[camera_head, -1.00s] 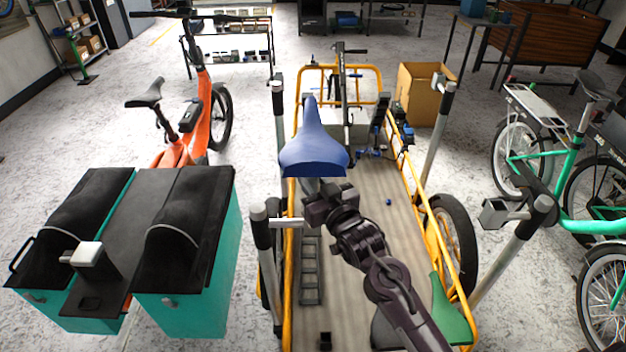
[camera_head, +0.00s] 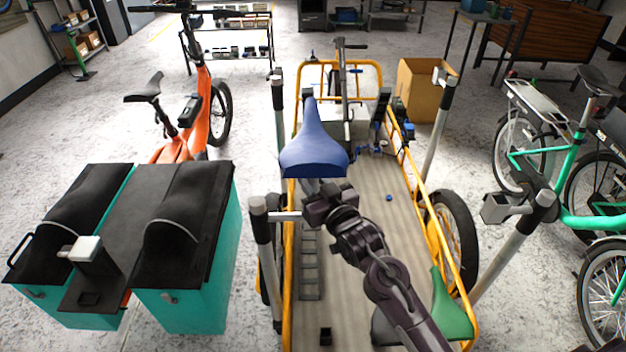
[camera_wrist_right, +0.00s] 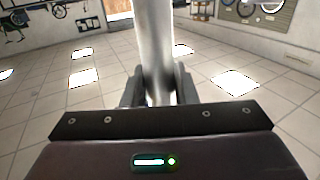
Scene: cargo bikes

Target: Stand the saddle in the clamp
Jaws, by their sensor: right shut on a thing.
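The blue saddle (camera_head: 314,150) is in the middle of the head view, above the yellow cargo bike's bed, its narrow nose pointing away from me. My right gripper (camera_head: 325,196) is just below the saddle. In the right wrist view my right gripper (camera_wrist_right: 159,90) is shut on the saddle's silver post (camera_wrist_right: 156,45), which stands nearly upright between the fingers. A small black block (camera_head: 325,337) sits on the near end of the bed; I cannot tell whether it is the clamp. My left gripper is not in view.
Teal boxes (camera_head: 205,275) stand at left. A cardboard box (camera_head: 425,100) is behind; a green bike (camera_head: 560,160) is at right.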

